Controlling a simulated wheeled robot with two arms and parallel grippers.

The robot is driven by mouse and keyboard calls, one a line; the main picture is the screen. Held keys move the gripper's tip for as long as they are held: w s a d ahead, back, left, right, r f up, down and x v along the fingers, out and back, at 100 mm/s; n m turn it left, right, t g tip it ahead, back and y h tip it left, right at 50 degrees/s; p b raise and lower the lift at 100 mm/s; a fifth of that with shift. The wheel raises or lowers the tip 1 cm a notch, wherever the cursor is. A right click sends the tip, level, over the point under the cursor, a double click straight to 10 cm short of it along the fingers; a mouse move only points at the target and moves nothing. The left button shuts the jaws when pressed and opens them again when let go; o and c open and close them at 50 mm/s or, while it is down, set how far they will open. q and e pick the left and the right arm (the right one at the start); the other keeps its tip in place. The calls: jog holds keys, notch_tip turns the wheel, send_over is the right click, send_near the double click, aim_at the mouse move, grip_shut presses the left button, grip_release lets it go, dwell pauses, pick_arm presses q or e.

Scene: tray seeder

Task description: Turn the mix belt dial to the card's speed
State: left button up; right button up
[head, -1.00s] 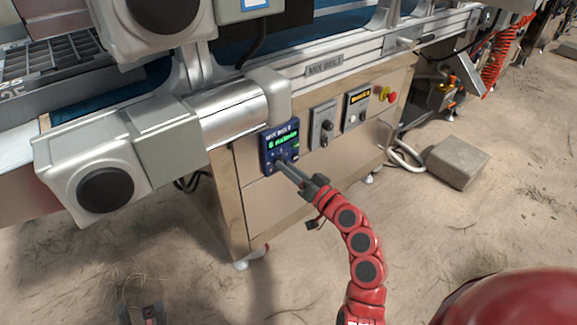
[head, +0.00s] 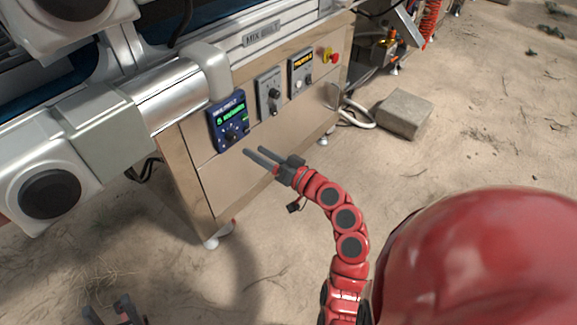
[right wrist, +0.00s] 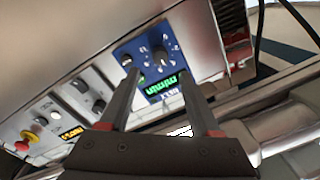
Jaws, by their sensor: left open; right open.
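The blue mix belt control panel (head: 214,123), with a lit green display (head: 230,115) and a dark dial (head: 232,133), is on the cabinet front. The digits are too small to read surely. My right gripper (head: 253,151) is open and empty, its fingers pointing at the panel from the lower right, apart from the dial. In the right wrist view the panel (right wrist: 142,64) and dial (right wrist: 162,54) lie beyond and between the open fingers (right wrist: 161,78). My left gripper (head: 107,304) is open at the bottom left, far from the panel. I cannot make out a speed card.
Two grey control boxes (head: 269,107) (head: 300,82) and a red and yellow stop button (head: 331,57) are to the panel's right. A metal roller housing (head: 178,97) sits close to its left. A grey block (head: 403,113) lies on the sandy floor, which is open before the cabinet.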

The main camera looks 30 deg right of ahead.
jog(key=p+v, duration=0.1)
jog(key=v, duration=0.9)
jog(key=shift+s, duration=0.4)
jog(key=shift+d, duration=0.1)
